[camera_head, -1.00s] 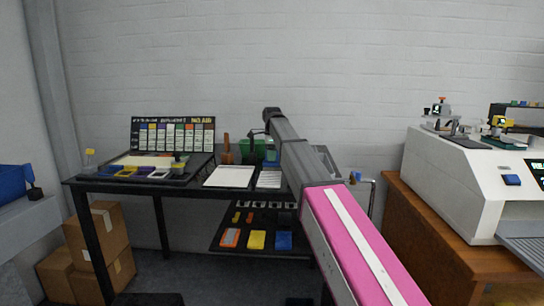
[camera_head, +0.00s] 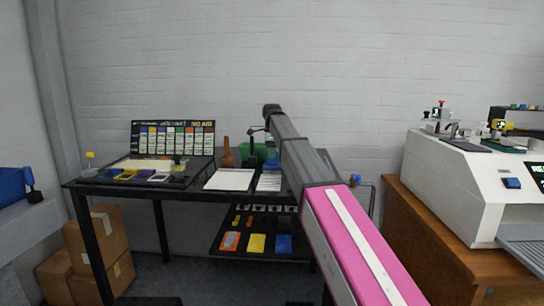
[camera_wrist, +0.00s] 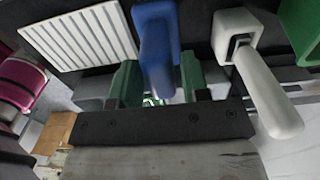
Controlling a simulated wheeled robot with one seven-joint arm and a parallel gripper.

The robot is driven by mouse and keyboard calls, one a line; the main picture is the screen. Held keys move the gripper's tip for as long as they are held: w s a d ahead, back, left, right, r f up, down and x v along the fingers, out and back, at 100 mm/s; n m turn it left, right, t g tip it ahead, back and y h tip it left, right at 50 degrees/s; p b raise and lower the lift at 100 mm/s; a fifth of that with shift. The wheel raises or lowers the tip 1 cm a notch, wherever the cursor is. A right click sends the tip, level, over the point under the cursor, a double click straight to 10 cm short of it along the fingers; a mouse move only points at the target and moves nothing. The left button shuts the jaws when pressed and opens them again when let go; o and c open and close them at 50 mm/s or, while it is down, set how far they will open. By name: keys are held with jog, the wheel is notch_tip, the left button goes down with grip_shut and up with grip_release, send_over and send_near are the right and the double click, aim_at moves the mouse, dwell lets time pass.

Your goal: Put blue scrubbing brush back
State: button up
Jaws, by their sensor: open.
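In the wrist view the blue scrubbing brush (camera_wrist: 157,45) shows as a blue handle-like shape between the two green fingers of my gripper (camera_wrist: 158,88). The fingers stand apart, one on each side of it, and I cannot tell whether either touches it. Its lower end is partly hidden. In the head view a blue shape (camera_head: 272,162), likely the same brush, shows beside the end of my arm at the black table's back right. My fingers are not clear in the head view.
A white-handled tool (camera_wrist: 265,80) and a green item (camera_wrist: 302,25) are close on the right in the wrist view. A white ribbed panel (camera_wrist: 80,38) lies at left. The black table (camera_head: 130,188) also carries a white sheet (camera_head: 230,180) and a colour chart board (camera_head: 172,137).

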jog(key=shift+r, duration=0.15)
jog(key=o, duration=0.6)
jog(key=shift+r, duration=0.15)
jog(key=shift+r, duration=0.8)
jog(key=o, duration=0.5)
jog(key=shift+r, duration=0.1)
